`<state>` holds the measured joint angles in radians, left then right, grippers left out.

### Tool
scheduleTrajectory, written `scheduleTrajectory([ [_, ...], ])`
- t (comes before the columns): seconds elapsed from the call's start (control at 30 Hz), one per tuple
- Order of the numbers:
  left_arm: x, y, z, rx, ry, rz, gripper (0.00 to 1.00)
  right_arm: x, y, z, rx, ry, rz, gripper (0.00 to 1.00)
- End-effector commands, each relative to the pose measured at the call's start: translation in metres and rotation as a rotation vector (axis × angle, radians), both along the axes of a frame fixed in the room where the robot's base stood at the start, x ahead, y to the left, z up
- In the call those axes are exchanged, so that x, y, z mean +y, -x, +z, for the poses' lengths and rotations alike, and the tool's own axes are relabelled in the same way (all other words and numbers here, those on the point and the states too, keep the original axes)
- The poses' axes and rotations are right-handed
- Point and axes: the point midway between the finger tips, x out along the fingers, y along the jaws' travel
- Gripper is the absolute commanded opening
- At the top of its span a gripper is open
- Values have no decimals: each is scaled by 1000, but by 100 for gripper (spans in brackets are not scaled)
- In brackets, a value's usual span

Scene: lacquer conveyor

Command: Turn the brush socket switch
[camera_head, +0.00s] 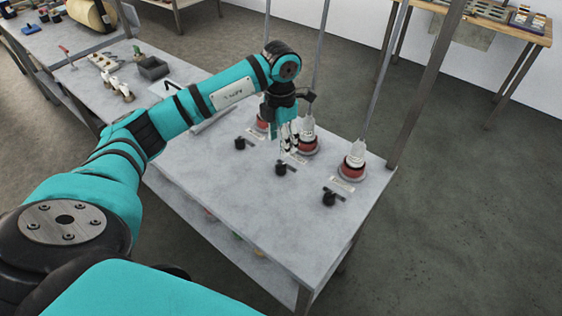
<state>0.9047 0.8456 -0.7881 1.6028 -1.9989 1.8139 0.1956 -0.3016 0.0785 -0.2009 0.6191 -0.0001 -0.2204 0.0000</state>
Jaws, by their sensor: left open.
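Three black switches stand in a row on the grey table (215,205): a left switch (240,143), a middle switch (281,168) and a right switch (329,198). Behind them are red-and-white sockets: a left one (262,122), partly hidden by my arm, a middle one (308,144) and a right one (353,163). Small labels lie by the sockets, too small to read, so I cannot tell which is the brush socket. My left gripper (289,150) points down, open, just left of the middle socket and above and behind the middle switch. My right gripper is out of view.
Thin upright poles or cables rise behind the sockets, and a metal post (425,85) stands at the table's right corner. A dark box (152,68) and small tools lie at the far left. The table's front is clear.

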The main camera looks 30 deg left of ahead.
Motion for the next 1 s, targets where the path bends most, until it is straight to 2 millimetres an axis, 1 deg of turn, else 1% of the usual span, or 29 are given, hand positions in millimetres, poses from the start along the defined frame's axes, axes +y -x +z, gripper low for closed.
scheduleTrajectory([
  [0.03,0,2,-11,5,-1,-1,52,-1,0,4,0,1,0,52],
  [0.2,-1,2,-47,6,1,-1,52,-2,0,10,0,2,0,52],
  [0.3,-1,1,-66,5,2,-2,52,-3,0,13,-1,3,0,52],
  [0.43,-1,1,-84,2,2,-1,52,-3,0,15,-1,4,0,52],
  [0.6,-1,0,-95,-1,1,-3,52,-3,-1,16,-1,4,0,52],
  [0.87,-1,0,-97,-1,1,-3,52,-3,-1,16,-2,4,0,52],
  [0.9,-1,0,-97,-1,1,-3,51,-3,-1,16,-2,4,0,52],
  [1.0,-1,0,-97,-1,1,-3,38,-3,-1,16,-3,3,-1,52],
])
